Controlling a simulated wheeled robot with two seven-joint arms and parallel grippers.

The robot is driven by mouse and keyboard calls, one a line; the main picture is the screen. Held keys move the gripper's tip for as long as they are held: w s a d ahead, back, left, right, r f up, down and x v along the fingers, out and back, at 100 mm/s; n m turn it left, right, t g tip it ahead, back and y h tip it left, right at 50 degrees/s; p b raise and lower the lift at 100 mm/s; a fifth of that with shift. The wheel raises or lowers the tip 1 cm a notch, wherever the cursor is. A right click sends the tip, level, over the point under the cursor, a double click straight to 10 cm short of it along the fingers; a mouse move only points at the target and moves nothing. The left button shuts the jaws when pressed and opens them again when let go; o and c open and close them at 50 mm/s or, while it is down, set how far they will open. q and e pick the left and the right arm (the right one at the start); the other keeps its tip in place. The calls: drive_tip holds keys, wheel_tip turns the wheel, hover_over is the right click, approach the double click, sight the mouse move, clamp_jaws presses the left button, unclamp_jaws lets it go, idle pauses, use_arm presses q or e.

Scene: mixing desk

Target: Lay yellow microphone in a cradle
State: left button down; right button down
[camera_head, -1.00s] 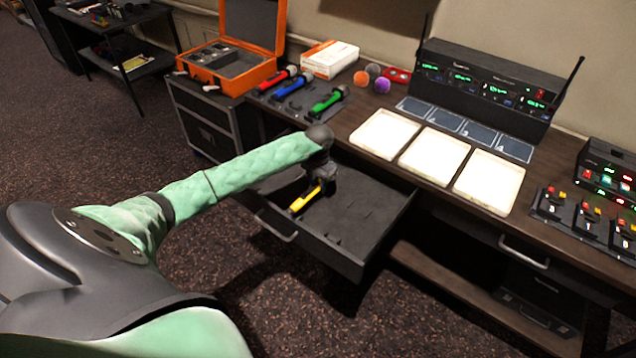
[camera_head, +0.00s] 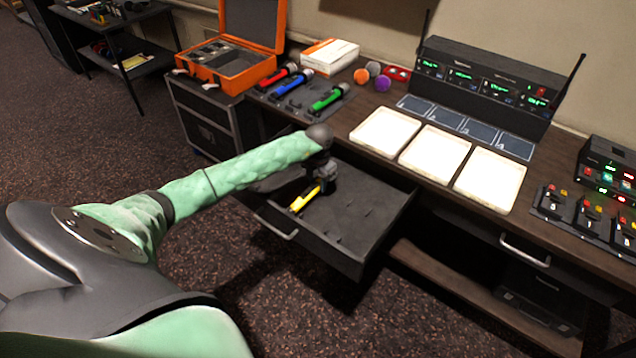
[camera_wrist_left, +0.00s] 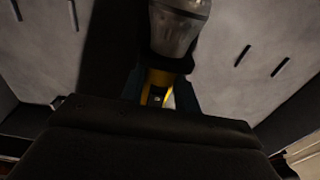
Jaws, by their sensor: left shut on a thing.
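The yellow microphone (camera_head: 305,199) is at the open drawer, below the desk top. My left gripper (camera_head: 318,188) points down into the drawer area and is shut on the microphone's body. In the left wrist view, the microphone's grey head (camera_wrist_left: 178,28) and part of its yellow body (camera_wrist_left: 157,82) show between the fingers. Whether it still touches the drawer floor, I cannot tell. The dark cradle rack (camera_head: 290,104) lies on the desk at the left, with red (camera_head: 278,76), blue (camera_head: 295,85) and green (camera_head: 328,98) microphones on it. My right gripper is not in view.
The drawer (camera_head: 365,205) stands pulled out under the desk. An orange case (camera_head: 262,72) stands open left of the rack, and a white box (camera_head: 330,57) behind it. Small coloured balls (camera_head: 383,84) and white trays (camera_head: 434,158) are to the right.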

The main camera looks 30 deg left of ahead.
use_arm(q)
drive_tip(key=shift+w+r+b, duration=0.15)
drive_tip(key=shift+w+b, duration=0.15)
drive_tip(key=shift+b, duration=0.1)
idle(1.2)
drive_tip(key=shift+f+b, duration=0.65)
drive_tip(key=shift+f, duration=0.2)
idle(0.5)
idle(0.4)
drive_tip(key=c, duration=0.6)
unclamp_jaws()
drive_tip(key=shift+o, duration=0.2)
drive_tip(key=shift+r, duration=0.15)
drive_tip(key=shift+r+p, duration=1.45)
drive_tip(key=shift+r, duration=1.9)
